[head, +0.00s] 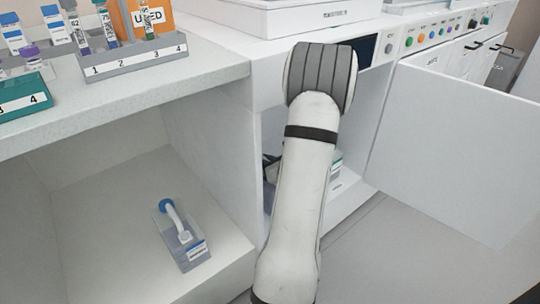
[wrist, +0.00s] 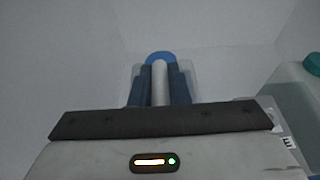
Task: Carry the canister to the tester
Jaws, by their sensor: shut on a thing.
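In the wrist view my gripper (wrist: 159,78) has its two dark blue fingers closed on either side of a white handle (wrist: 160,88) with a blue end (wrist: 160,56). A clear box-like body shows around and behind the fingers; this looks like a canister. Its lower part is hidden by my gripper body. In the head view my arm reaches into a white cabinet opening, and the arm hides most of my gripper and the held thing. A similar clear canister (head: 186,252) with a white handle and blue end stands on the lower left shelf. I cannot identify the tester.
In the wrist view a clear container with a green cap (wrist: 313,64) stands close on the right, near pale cabinet walls. In the head view an open white door (head: 455,140) is right of the opening. Tube racks (head: 135,62) stand on the left counter.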

